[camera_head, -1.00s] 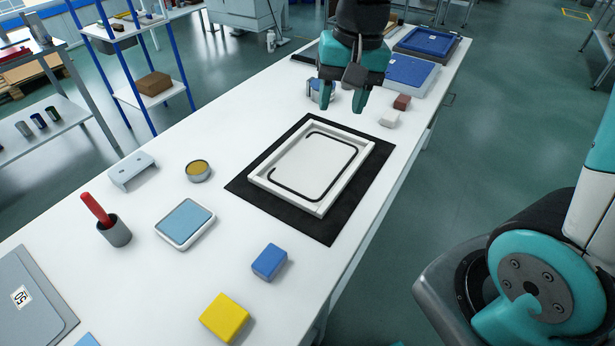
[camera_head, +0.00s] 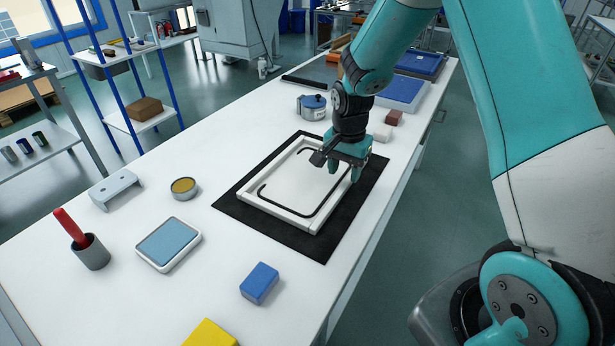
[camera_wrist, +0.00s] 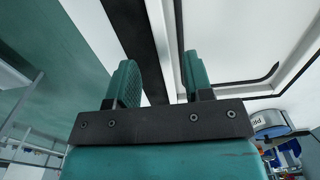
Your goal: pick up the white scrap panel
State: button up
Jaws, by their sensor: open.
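The white scrap panel (camera_head: 292,188) is a shallow white tray-like piece with a raised rim and a black line inside it. It lies flat on a black mat (camera_head: 318,244) on the white table. My gripper (camera_head: 344,173) points down over the panel's far right part, hiding that corner. In the wrist view, the open jaws (camera_wrist: 160,70) are empty, with the panel's rim (camera_wrist: 160,40) showing between the fingers. The panel's inner face (camera_wrist: 225,40) lies to the right. I cannot tell the height of the fingertips above the rim.
A blue-lidded pot (camera_head: 313,107), a white block (camera_head: 380,133) and a red-brown block (camera_head: 394,118) stand behind the panel. A blue block (camera_head: 259,283), a light-blue dish (camera_head: 169,243) and a tin (camera_head: 184,188) stand nearer. The table's right edge runs close by the mat.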

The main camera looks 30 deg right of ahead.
aim_at(343, 187)
notch_tip(343, 187, down, 5)
jog(key=shift+w+d+f+p, duration=0.1)
jog(key=shift+w+f+p, duration=0.05)
jog(key=shift+p, duration=0.2)
grip_shut()
